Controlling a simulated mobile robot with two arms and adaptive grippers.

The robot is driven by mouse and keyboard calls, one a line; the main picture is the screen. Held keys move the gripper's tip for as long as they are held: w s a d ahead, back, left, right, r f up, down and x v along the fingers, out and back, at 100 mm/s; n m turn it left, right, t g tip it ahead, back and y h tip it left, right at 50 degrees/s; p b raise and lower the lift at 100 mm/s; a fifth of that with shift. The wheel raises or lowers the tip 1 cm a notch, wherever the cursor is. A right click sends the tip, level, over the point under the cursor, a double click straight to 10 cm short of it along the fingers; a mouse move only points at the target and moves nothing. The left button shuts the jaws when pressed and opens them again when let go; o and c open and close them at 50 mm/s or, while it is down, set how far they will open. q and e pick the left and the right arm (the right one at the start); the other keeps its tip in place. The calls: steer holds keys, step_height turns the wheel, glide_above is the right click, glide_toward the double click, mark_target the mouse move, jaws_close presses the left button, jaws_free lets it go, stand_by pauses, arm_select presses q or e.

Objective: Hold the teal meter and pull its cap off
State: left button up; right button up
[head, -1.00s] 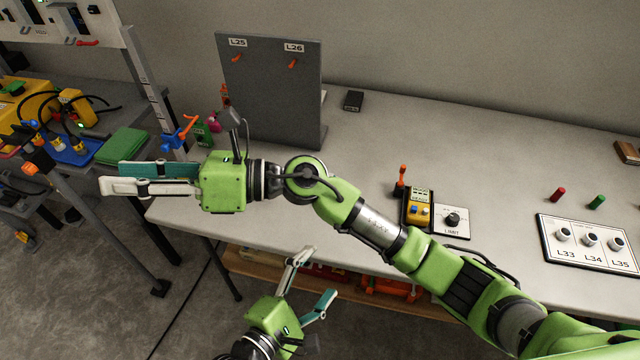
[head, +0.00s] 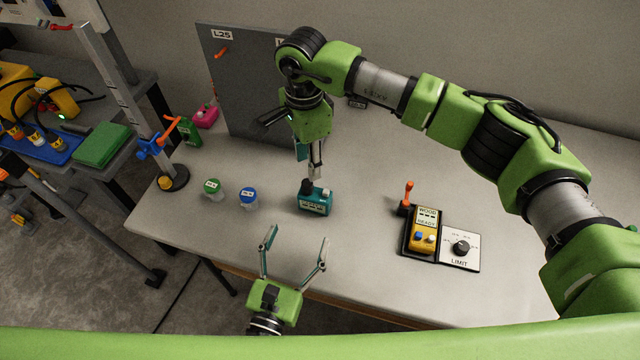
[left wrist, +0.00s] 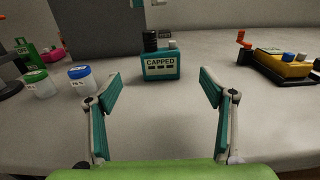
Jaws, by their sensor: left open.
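The teal meter (head: 314,205) stands upright on the grey table. In the left wrist view its front (left wrist: 161,68) reads "CAPPED". A black cap (left wrist: 150,41) sits on its top left, beside a pale knob (left wrist: 172,44). My left gripper (head: 296,241) is open and empty at the table's front edge. Its fingers point at the meter, which lies beyond the fingertips. My right gripper (head: 311,172) points down just above or behind the meter. Its fingers partly overlap in view, so its opening and any contact are unclear.
Left of the meter stand a blue-lidded jar (head: 248,197) and a green-lidded jar (head: 212,188). A grey upright panel (head: 245,100) is behind. A yellow device (head: 424,230) and a LIMIT dial plate (head: 460,250) lie to the right. The table between meter and yellow device is clear.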

mark_target(312, 201)
arm_select(q)
steer(key=shift+w+r, duration=0.2)
arm_select(e)
steer(key=shift+s+a+r, duration=0.15)
steer(key=shift+s+r, duration=0.05)
steer(key=shift+s, duration=0.2)
arm_select(q)
steer(key=shift+w+d+r, duration=0.1)
steer(key=shift+w+d, duration=0.05)
steer(key=shift+w, duration=0.2)
arm_select(e)
steer(key=shift+s+a+r, duration=0.1)
steer(key=shift+s+r, duration=0.05)
steer(key=shift+s, duration=0.1)
arm_select(q)
steer(key=x, duration=1)
steer(key=shift+w+d, duration=0.1)
steer(key=shift+w, duration=0.2)
arm_select(e)
steer(key=shift+w, duration=0.15)
arm_select(q)
steer(key=shift+w+d+f, duration=0.2)
steer(key=shift+w+f, duration=0.05)
steer(key=shift+w, duration=0.3)
arm_select(e)
steer(key=shift+w+f, duration=0.1)
steer(key=shift+f, duration=0.1)
